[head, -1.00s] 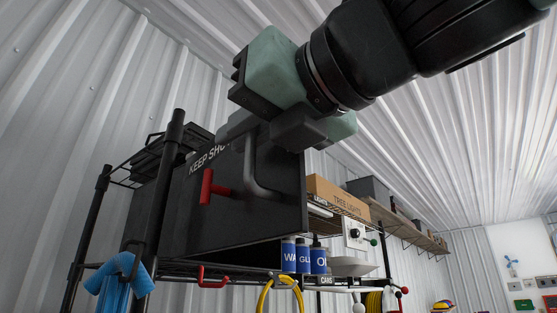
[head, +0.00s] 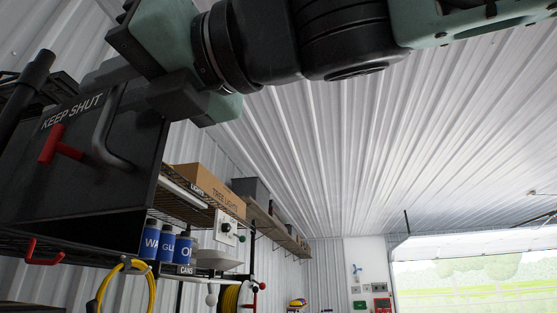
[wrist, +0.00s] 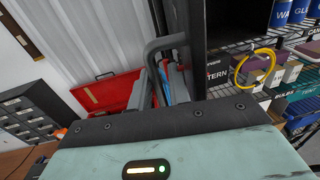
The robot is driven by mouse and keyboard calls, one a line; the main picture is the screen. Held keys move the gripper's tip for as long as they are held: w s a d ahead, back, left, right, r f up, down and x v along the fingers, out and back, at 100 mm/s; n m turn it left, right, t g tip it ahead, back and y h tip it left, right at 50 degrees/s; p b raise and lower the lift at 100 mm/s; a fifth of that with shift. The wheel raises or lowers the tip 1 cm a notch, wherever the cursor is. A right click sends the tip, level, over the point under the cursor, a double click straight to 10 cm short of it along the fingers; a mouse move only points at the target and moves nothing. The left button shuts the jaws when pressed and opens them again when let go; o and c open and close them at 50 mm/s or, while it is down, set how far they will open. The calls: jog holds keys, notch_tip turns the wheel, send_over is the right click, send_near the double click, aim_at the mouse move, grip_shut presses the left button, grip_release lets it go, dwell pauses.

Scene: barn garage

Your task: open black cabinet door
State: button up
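The black cabinet (head: 30,190) stands on a wire rack at the left of the head view. Its front is marked "KEEP SHUT" and carries a grey bent bar handle (head: 101,138), also seen in the wrist view (wrist: 150,52). A red lever (head: 60,146) sits left of the handle. My gripper (head: 145,85), with green housing and dark fingers, is at the upper end of the bar handle. In the wrist view the handle runs down behind my gripper's dark front edge. Its grip and finger gap are hidden. I cannot tell how far the door stands open.
A shelf beyond holds a "TREE LIGHTS" box (head: 208,187). The wrist view shows a red toolbox (wrist: 108,92) and dark drawers (wrist: 32,112). An open garage doorway lies far right.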

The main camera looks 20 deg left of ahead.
jog(key=d+b, duration=0.8)
jog(key=d, duration=0.8)
jog(key=shift+s, duration=0.15)
jog(key=shift+a, duration=0.15)
